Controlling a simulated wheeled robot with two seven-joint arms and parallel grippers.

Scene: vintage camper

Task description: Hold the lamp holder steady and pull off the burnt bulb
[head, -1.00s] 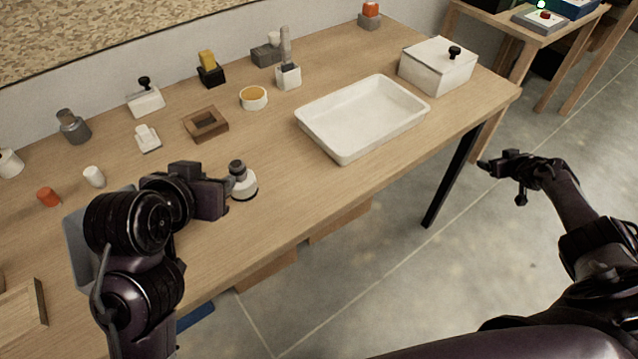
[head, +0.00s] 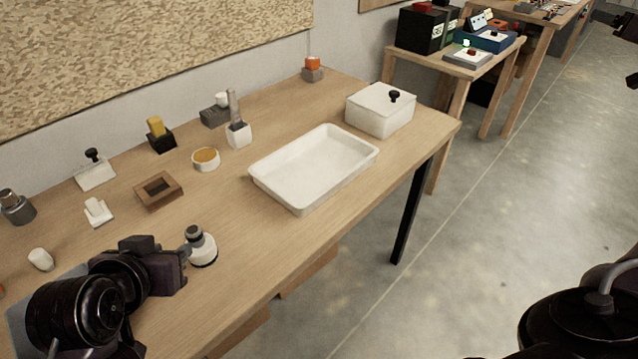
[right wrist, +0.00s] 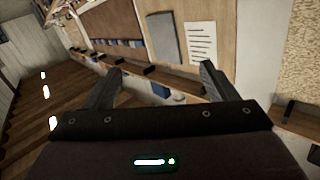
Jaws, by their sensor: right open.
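The lamp holder (head: 204,252) is a round white base standing upright on the wooden table, in the lower left of the head view. A dark grey rounded piece (head: 193,234), which looks like the burnt bulb, sits on top of it. My left gripper (head: 186,258) is right against the left side of the lamp holder. Its fingertips are mostly hidden, so I cannot tell whether they are closed on it. My right gripper (right wrist: 160,78) is open and empty in the right wrist view, with its fingers wide apart, away from the lamp holder.
A white tray (head: 262,182) and a white lidded box (head: 375,118) stand to the right on the table (head: 300,232). A brown square frame (head: 158,203), a round orange-topped dish (head: 206,158) and several small items lie behind the lamp holder. Bare table lies in front of the tray.

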